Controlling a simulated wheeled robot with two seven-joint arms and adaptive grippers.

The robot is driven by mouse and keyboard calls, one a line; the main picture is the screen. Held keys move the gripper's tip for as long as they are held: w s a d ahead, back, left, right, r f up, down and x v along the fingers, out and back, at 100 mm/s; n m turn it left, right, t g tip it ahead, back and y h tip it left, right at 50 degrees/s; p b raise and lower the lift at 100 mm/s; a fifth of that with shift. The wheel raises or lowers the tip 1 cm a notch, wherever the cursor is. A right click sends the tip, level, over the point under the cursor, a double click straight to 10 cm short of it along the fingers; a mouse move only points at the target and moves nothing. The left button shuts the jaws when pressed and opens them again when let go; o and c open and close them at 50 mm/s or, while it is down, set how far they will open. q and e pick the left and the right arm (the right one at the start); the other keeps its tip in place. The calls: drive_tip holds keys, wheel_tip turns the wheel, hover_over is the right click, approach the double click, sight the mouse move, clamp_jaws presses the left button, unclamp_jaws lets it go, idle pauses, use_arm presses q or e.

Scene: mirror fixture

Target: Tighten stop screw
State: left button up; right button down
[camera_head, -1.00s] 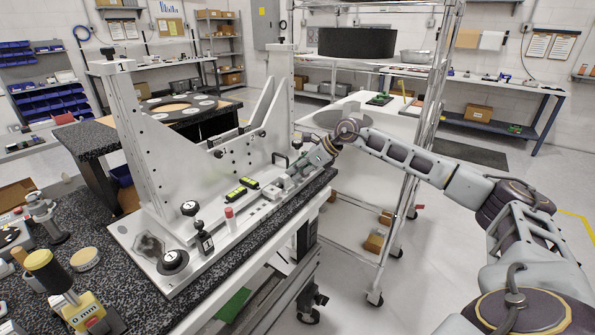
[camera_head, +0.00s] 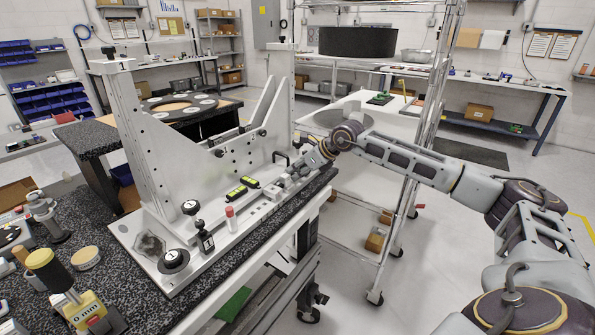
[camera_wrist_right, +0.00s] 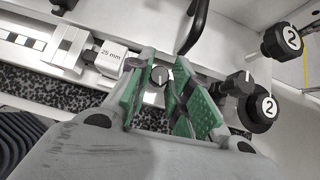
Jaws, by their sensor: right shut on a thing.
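The stop screw (camera_wrist_right: 160,75) shows in the right wrist view as a small round slotted head between the green finger pads. My right gripper (camera_wrist_right: 158,92) is shut on it, the pads at its left and right sides. In the head view the right gripper (camera_head: 294,173) is at the right end of the fixture's base rail, and the screw is too small to make out there. A pale block marked 25 mm (camera_wrist_right: 112,53) lies just left of the fingers in the wrist view. My left gripper is in neither view.
Two black knobs marked 2 (camera_wrist_right: 262,107) stand right of the fingers, and a black handle (camera_wrist_right: 194,25) rises above them. The light metal fixture (camera_head: 150,215) stands on a speckled slab. Black knobs marked 1 (camera_head: 173,260) and a red-capped bottle (camera_head: 230,217) are at its near end.

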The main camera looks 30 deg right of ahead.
drive_tip(key=c, duration=1.6)
unclamp_jaws()
drive_tip(key=shift+o, duration=0.2)
drive_tip(key=shift+w+d+n+g+y, duration=0.15)
drive_tip(key=shift+n+g+y, duration=0.55)
drive_tip(key=shift+n+y, duration=0.6)
drive_tip(key=v, duration=1.4)
drive_tip(key=shift+a+n, duration=0.25)
drive_tip(key=shift+n, duration=0.05)
drive_tip(key=shift+r, duration=0.1)
